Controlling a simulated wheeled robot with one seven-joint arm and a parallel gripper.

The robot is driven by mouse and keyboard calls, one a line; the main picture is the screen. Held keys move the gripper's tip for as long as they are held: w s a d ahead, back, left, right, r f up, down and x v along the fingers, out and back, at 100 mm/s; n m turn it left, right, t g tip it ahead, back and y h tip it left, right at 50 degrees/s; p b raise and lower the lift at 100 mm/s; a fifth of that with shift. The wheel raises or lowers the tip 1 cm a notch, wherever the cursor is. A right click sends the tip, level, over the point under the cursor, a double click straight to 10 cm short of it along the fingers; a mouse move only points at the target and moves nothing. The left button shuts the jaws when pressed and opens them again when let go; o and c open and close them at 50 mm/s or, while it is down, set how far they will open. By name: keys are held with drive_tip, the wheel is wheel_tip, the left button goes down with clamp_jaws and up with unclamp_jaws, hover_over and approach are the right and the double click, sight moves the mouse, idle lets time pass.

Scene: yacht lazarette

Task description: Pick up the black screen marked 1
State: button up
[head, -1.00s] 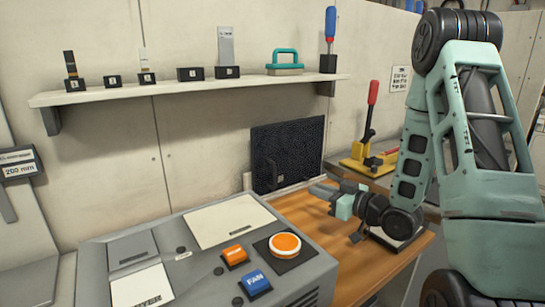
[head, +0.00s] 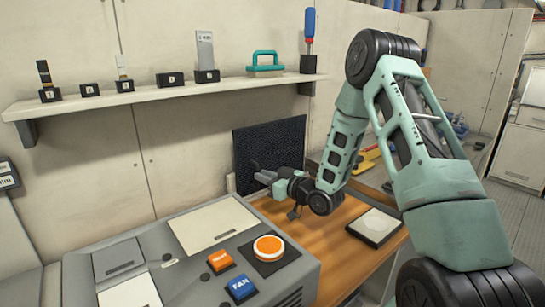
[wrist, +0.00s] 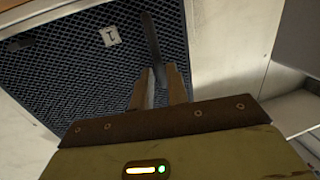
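The black screen (head: 285,142) is a dark mesh panel standing upright against the wall at the back of the wooden worktop. In the wrist view the mesh (wrist: 75,80) fills the left and middle, with a small pale tag (wrist: 109,36) marked 1. A dark bar-like handle (wrist: 151,38) stands out from it. My gripper (head: 262,176) is in front of the screen's lower left part. In the wrist view its two fingers (wrist: 158,82) are apart, one on each side of the handle's near end. I cannot see clear contact. The gripper's far side is hidden.
A grey console (head: 200,255) with orange and blue buttons stands at the front left of the wooden worktop (head: 340,262). A white-topped square pad (head: 374,226) lies at right. A shelf (head: 150,94) with several small black blocks runs above.

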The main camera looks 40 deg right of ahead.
drive_tip(key=shift+p+x, duration=0.3)
drive_tip(key=shift+x, duration=1.5)
clamp_jaws()
